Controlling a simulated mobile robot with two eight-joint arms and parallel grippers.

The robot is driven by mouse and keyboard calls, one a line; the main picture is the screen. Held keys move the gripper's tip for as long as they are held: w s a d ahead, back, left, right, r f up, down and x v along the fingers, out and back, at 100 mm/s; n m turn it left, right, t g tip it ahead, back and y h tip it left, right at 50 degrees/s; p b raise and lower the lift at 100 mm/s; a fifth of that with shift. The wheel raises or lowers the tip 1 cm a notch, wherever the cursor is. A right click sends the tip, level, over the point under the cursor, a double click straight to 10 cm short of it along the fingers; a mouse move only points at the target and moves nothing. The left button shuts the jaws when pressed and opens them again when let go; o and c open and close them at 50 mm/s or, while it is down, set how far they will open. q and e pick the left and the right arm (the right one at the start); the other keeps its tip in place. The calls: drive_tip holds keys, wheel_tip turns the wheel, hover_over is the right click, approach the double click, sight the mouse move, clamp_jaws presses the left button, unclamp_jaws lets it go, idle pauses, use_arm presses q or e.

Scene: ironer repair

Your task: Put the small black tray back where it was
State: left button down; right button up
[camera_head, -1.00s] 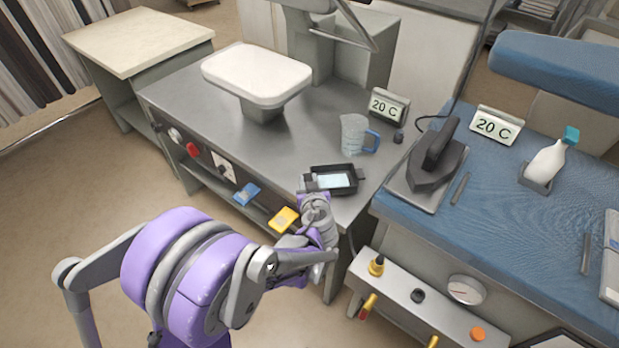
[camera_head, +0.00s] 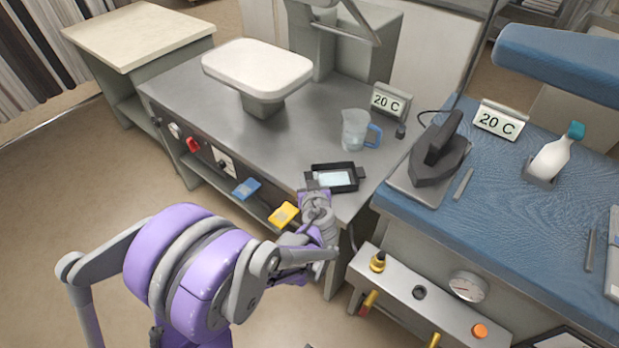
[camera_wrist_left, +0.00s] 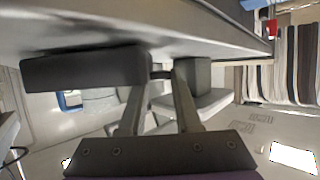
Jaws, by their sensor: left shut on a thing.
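The small black tray (camera_head: 345,188) is at the front right corner of the grey metal table, with a pale, light-blue patch inside it. It looks level; I cannot tell whether it rests on the table or is just above it. My left gripper (camera_head: 313,183) is shut on its left, near side. In the left wrist view the two fingers of my left gripper (camera_wrist_left: 160,100) reach forward to dark blocks under a grey surface; which part is the tray is unclear. My right gripper is not in view.
A clear jug with a blue handle (camera_head: 354,130) stands behind the tray, near a "20 C" sign (camera_head: 390,102). A white padded board (camera_head: 257,68) stands on the table's left part. An iron (camera_head: 436,160) on the blue board is to the right. The table's middle is clear.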

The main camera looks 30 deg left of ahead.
use_arm(q)
drive_tip(key=shift+f, duration=0.3)
drive_tip(key=c, duration=0.5)
unclamp_jaws()
drive_tip(key=p+v, duration=0.1)
drive_tip(key=v, duration=1)
drive_tip(key=shift+p, duration=0.3)
